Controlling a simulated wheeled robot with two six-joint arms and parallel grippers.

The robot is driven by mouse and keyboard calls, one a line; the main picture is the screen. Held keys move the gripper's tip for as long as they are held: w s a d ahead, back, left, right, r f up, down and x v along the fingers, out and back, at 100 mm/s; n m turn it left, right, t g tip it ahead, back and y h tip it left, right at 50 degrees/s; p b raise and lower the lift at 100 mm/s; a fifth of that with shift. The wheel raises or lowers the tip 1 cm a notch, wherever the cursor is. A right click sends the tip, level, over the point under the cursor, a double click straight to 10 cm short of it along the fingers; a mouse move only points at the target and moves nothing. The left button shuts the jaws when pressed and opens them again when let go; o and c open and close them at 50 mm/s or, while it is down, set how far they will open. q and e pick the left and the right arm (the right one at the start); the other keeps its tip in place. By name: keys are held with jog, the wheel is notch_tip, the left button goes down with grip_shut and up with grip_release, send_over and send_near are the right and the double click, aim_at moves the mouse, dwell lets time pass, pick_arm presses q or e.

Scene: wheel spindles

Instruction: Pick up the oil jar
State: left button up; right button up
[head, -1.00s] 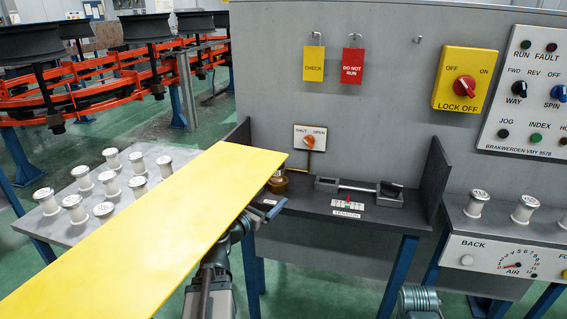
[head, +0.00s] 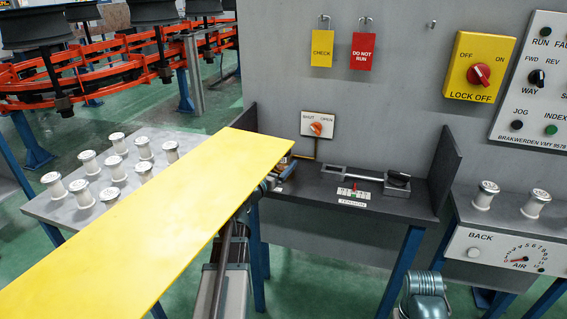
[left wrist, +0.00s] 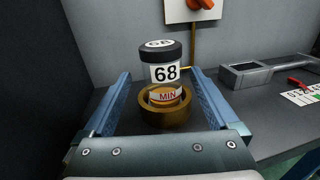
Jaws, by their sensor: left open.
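The oil jar (left wrist: 165,72) stands upright in a brass-coloured cup (left wrist: 166,108) in the left wrist view. It has a black cap, a white band marked 68 and a MIN mark low on its amber part. My left gripper (left wrist: 161,76) is open, with one blue finger on each side of the jar and a visible gap to it. In the head view my left gripper (head: 283,176) is at the left end of the dark shelf (head: 310,190), partly behind a yellow panel (head: 150,225). That panel hides the jar there. My right gripper is not in view.
A SHUT/OPEN valve plate (head: 317,125) is on the grey wall behind, with a pipe running down from it. A metal tension device (head: 365,178) lies on the shelf to the right. Several white spools (head: 144,148) stand on a table at the left.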

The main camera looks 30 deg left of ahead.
aim_at(288, 158)
pick_arm(q)
jog(key=shift+w+f, duration=0.15)
jog(key=shift+w, duration=0.35)
jog(key=w, duration=0.4)
jog(key=shift+w+f+b, duration=0.15)
jog(key=shift+f+b, duration=0.1)
jog(key=shift+b, duration=0.15)
jog(key=shift+d, duration=0.1)
grip_shut()
